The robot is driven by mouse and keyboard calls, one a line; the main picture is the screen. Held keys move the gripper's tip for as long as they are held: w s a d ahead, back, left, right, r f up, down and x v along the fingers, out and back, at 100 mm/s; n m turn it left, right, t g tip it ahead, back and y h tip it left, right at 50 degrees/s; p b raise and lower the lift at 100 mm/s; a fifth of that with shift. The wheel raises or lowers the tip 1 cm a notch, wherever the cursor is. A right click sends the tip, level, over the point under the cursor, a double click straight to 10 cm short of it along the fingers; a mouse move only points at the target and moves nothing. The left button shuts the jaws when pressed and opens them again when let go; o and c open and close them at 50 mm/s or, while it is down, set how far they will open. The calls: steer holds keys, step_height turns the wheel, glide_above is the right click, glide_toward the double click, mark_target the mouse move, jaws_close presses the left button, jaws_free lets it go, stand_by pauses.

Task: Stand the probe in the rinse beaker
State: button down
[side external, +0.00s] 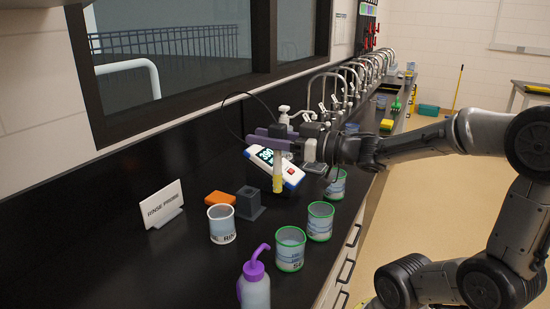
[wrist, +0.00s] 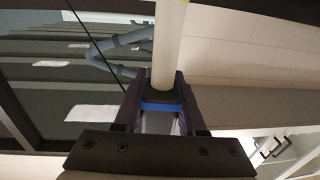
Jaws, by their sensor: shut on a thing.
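My gripper (side external: 275,140), with purple fingers, is shut on the probe, high over the bench. The probe's yellow lower end (side external: 278,183) hangs nearly upright below the fingers. In the wrist view (wrist: 160,90) the fingers close around a dark collar with a blue band, and a pale shaft (wrist: 168,45) runs up the frame. The rinse beaker (side external: 222,228), clear with a white rim and lettering starting "Rin", stands on the bench, lower and left of the probe tip. The tip is clear of it. A white and blue meter (side external: 262,157) with a lit display overlaps the probe; I cannot tell if they touch.
A dark square holder (side external: 250,204) and an orange block (side external: 220,198) stand behind the rinse beaker. Green-rimmed beakers (side external: 290,250) line the front edge. A purple-topped wash bottle (side external: 254,285) stands nearest. A "rinse probe" sign (side external: 162,205) is at left. Taps (side external: 345,85) line the back.

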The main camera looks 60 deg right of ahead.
steer(key=w+n+y, duration=0.2)
steer(key=w+y, duration=0.1)
steer(key=w, duration=0.7)
steer(key=w+a+f+n+g+y, duration=0.1)
steer(key=w+a+f+y, duration=0.1)
steer(key=w+f, duration=0.3)
steer(key=shift+w+f+n, duration=0.3)
steer(key=shift+w+f, duration=0.05)
steer(key=shift+f, duration=1.75)
steer(key=shift+a+f, duration=0.1)
steer(key=shift+f, duration=0.1)
steer(key=shift+f, duration=0.6)
steer(key=shift+f, duration=3.65)
steer(key=shift+c, duration=2)
jaws_free()
